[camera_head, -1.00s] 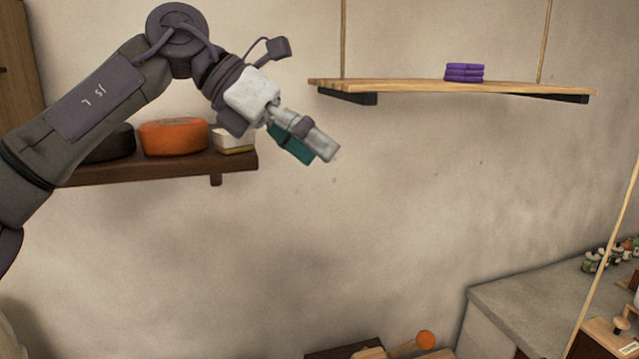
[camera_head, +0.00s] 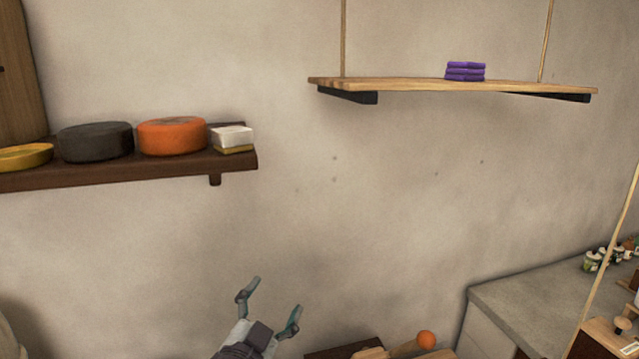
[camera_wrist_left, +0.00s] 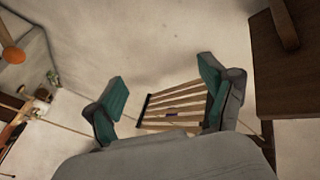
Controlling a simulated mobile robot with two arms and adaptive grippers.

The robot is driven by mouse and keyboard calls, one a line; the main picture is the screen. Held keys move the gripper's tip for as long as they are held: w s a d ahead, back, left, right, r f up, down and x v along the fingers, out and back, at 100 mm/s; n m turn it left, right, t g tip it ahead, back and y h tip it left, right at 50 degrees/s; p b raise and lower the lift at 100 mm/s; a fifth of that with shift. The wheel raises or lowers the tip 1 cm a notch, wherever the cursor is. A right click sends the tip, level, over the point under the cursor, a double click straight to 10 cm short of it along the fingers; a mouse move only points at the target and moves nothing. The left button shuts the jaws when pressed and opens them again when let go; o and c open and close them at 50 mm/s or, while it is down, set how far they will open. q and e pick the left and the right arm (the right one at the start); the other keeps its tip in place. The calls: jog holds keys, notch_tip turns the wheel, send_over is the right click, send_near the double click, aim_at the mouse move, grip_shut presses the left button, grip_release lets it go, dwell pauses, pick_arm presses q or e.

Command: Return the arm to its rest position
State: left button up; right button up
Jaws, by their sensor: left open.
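My left gripper (camera_head: 270,305) is low in the head view, just left of the bottom middle, with its two fingers spread and pointing up. Nothing is between the fingers. In the left wrist view the same open gripper (camera_wrist_left: 165,98) shows its two green pads wide apart, with the slatted hanging shelf (camera_wrist_left: 180,102) far beyond them. Only the gripper and a bit of the wrist show in the head view; the rest of my left arm is out of frame. My right gripper is not in view.
A dark wall shelf (camera_head: 130,174) at left holds a black wheel (camera_head: 95,142), an orange wheel (camera_head: 172,136) and a white block (camera_head: 231,137). A hanging wooden shelf (camera_head: 400,85) holds purple folded items (camera_head: 465,71). A counter (camera_head: 540,292) stands at lower right. The wall between is bare.

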pick_arm(q)
jog(key=s+a+f+n+g+y, duration=0.2)
jog(key=s+a+f+n+g, duration=0.15)
jog(key=s+f, duration=0.5)
jog(key=s+a+f+n+g+y, duration=0.2)
jog(key=s+a+f+g, duration=0.35)
jog(key=f, duration=0.55)
jog(key=s+a+f+n+g+y, duration=0.1)
jog(key=s+a+f+g, duration=0.15)
jog(key=s, duration=0.65)
jog(key=s+a+f+n+g, duration=0.1)
jog(key=s+f+g, duration=0.25)
jog(key=s, duration=0.55)
notch_tip(320, 180, down, 36)
jog(key=s+g+b, duration=0.1)
jog(key=s+b, duration=0.1)
jog(key=b, duration=0.6)
jog(key=s+a+f+b, duration=0.1)
jog(key=s+f+b, duration=0.2)
jog(key=s+f, duration=0.5)
jog(key=s+a+f+g+b, duration=0.1)
jog(key=s+a+f+b, duration=0.1)
jog(key=s+f, duration=0.6)
notch_tip(320, 180, down, 6)
jog(key=shift+r+b, duration=0.1)
jog(key=shift+b, duration=0.6)
